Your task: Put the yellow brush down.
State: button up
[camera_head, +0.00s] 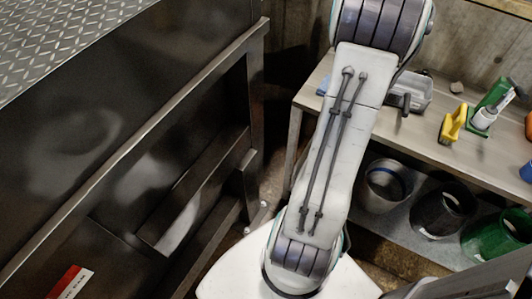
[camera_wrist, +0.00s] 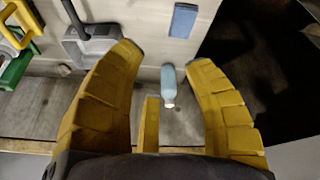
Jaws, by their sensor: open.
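A yellow handled object (camera_head: 453,123), which looks like the brush, rests on the bench (camera_head: 422,130) in the head view, next to a green tool. It also shows at the upper left of the wrist view (camera_wrist: 14,32), cut by the frame edge. My gripper (camera_wrist: 166,62) is open in the wrist view, its two mustard fingers wide apart above the bench. A short yellow piece (camera_wrist: 151,125) shows between them; I cannot tell whether it is part of the gripper. The yellow handled object lies outside the fingers. My arm hides the gripper in the head view.
A blue-grey bottle (camera_wrist: 168,85) shows between the fingers. A grey dustpan (camera_wrist: 90,45) and a flat blue block (camera_wrist: 184,20) lie nearby. A green tool (camera_head: 495,100) is at the right. Bins (camera_head: 385,185) stand below. A dark metal machine (camera_head: 120,150) fills the left.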

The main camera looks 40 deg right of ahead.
jog(key=w+a+r+n+t+y, duration=0.1)
jog(key=w+a+n, duration=0.1)
jog(key=a, duration=1.1)
jog(key=w+a+n+y, duration=0.1)
jog(key=a+n, duration=0.2)
jog(key=a, duration=1.1)
jog(key=s+a+f+n, duration=0.2)
jog(key=s+a+f, duration=0.1)
jog(key=s+a, duration=0.2)
jog(key=s+a+f+n+y, duration=0.1)
jog(key=s+a+f+n, duration=0.1)
jog(key=s+a, duration=0.4)
jog(key=a+f, duration=0.1)
jog(key=a, duration=0.3)
jog(key=shift+s+a+y, duration=0.15)
jog(key=shift+a+y, duration=0.1)
jog(key=shift+y, duration=0.05)
